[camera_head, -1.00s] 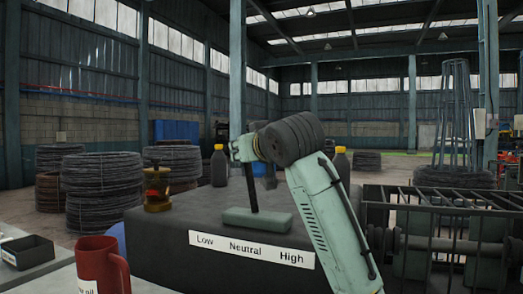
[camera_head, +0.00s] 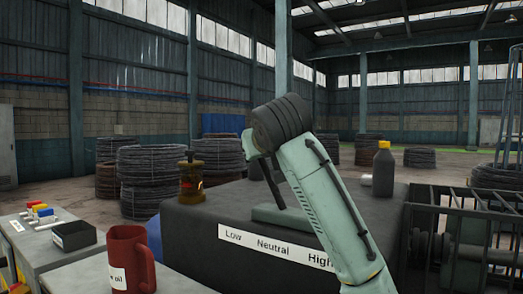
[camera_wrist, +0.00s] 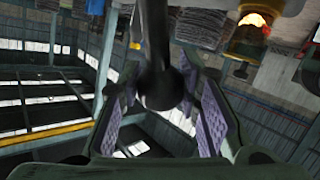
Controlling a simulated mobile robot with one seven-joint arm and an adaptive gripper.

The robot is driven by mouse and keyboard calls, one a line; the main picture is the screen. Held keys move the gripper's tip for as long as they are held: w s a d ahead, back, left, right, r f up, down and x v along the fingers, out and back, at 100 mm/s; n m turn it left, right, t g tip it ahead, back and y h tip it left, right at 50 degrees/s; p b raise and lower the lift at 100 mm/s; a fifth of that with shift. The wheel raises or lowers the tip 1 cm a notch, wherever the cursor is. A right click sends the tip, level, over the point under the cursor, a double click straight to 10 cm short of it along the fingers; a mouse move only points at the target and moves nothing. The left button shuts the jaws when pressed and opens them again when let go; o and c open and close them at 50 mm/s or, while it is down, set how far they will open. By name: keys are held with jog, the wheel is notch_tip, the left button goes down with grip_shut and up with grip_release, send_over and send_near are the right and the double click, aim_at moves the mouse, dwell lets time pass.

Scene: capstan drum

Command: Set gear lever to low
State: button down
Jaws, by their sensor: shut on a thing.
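The gear lever (camera_head: 274,186) is a dark rod rising from a pale green base (camera_head: 283,216) on a dark grey box. It leans left, toward the Low end of the white label (camera_head: 275,246), which reads Low, Neutral, High. In the wrist view the black lever (camera_wrist: 156,45) and its round knob lie between the purple-padded fingers of my gripper (camera_wrist: 160,100), which is shut on it. In the head view my dark wrist and pale green arm hide most of the gripper and part of the High end of the label.
A brass lamp-like object (camera_head: 192,178) stands on the box's left corner. A black bottle with a yellow cap (camera_head: 383,170) stands at the back right. A barred metal frame (camera_head: 470,235) is at right.

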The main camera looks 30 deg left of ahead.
jog(key=shift+a+r, duration=0.1)
jog(key=shift+r, duration=0.05)
jog(key=c, duration=1.4)
grip_release()
jog(key=shift+a, duration=0.15)
jog(key=shift+o, duration=1.2)
jog(key=v, duration=1.2)
